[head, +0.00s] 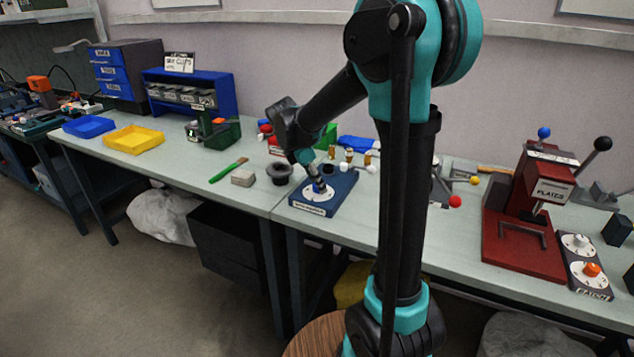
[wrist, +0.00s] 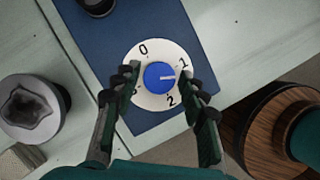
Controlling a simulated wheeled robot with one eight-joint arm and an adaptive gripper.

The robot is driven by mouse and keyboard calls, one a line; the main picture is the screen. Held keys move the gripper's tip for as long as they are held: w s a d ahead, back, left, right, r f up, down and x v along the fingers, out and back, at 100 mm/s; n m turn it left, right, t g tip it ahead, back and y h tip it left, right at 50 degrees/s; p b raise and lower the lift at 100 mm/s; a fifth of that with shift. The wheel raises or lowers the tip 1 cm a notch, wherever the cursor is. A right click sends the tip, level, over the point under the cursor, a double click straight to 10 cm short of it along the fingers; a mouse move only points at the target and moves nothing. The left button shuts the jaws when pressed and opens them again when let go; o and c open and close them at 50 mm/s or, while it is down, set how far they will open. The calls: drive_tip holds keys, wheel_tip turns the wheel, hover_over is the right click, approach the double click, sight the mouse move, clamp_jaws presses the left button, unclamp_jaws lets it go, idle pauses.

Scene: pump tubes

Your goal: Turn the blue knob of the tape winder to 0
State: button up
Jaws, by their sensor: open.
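The tape winder's blue base (head: 342,188) lies near the bench's front edge; it also shows in the wrist view (wrist: 95,50). On it is a white dial (wrist: 158,47) marked 0, 1, 2 and a partly hidden mark at left. The round blue knob (wrist: 157,72) sits at the dial's middle. A short pale line on the knob points right, seemingly between 1 and 2. My gripper (wrist: 163,84) is open, its fingers on either side of the knob with gaps visible. In the head view my gripper (head: 317,182) is over the dial and hides most of the knob.
A dark round pot (head: 279,173) and a grey block (head: 242,177) stand left of the winder. Small fittings (head: 350,157) stand behind it. A red plate press (head: 525,225) is at right. A round wooden top (head: 322,337) is below the bench's front.

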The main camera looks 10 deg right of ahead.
drive_tip(key=m+g, duration=0.1)
drive_tip(key=m, duration=0.2)
drive_tip(key=m+g, duration=0.1)
drive_tip(key=m, duration=0.2)
drive_tip(key=shift+w+m+g, duration=0.15)
drive_tip(key=shift+m+g, duration=0.15)
clamp_jaws()
drive_tip(key=shift+n+t, duration=0.7)
drive_tip(key=shift+n, duration=1.1)
